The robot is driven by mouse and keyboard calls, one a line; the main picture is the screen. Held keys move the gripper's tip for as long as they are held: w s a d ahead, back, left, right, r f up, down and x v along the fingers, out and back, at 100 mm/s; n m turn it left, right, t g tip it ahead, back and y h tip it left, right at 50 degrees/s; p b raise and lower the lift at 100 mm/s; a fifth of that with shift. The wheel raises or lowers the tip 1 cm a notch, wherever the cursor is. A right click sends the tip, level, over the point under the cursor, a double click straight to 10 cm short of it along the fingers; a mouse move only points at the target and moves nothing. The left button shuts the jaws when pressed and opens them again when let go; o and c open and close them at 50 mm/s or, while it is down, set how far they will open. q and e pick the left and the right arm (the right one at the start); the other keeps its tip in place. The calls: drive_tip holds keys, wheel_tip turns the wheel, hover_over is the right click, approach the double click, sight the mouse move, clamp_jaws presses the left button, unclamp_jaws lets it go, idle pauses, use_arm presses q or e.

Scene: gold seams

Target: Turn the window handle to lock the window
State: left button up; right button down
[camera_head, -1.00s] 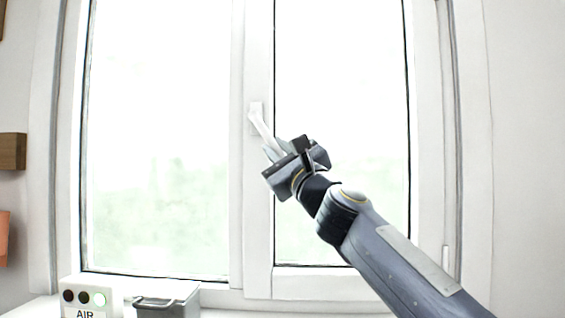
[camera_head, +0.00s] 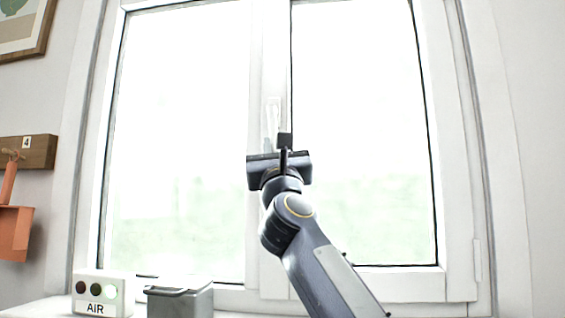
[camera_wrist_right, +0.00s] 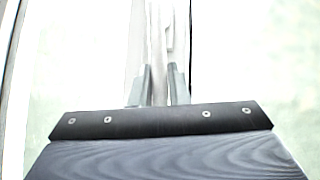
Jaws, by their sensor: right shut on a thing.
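The white window handle (camera_head: 273,114) is on the middle post of the window frame and now hangs almost straight down. My right gripper (camera_head: 276,143) is at its lower part, with the arm coming up from the lower right. In the right wrist view, the two grey fingertips (camera_wrist_right: 159,85) stand on both sides of the white handle (camera_wrist_right: 158,50) and are shut on it. The handle's lower end is partly hidden by the gripper. The window (camera_head: 345,268) looks closed in its frame. My left gripper is not in view.
A white AIR box (camera_head: 97,310) with round lights and a grey lidded bin (camera_head: 182,303) stand on the sill at the lower left. An orange dustpan (camera_head: 10,235) hangs from a wooden board (camera_head: 38,152) on the left wall.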

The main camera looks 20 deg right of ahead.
drive_tip(key=shift+w+a+f+m+h+b, duration=0.15)
drive_tip(key=shift+a+m+h+b, duration=0.1)
drive_tip(key=shift+m+h, duration=0.45)
drive_tip(key=shift+w+a+r+m+h+b, duration=0.1)
drive_tip(key=shift+w+a+m+h+b, duration=0.1)
drive_tip(key=shift+m+h, duration=0.5)
drive_tip(key=shift+g, duration=0.3)
drive_tip(key=shift+s, duration=0.1)
drive_tip(key=c, duration=1.4)
unclamp_jaws()
drive_tip(key=b+v, duration=0.5)
drive_tip(key=v, duration=0.2)
drive_tip(key=shift+s+a+f, duration=0.15)
drive_tip(key=shift+s+f, duration=0.05)
drive_tip(key=shift+f, duration=0.05)
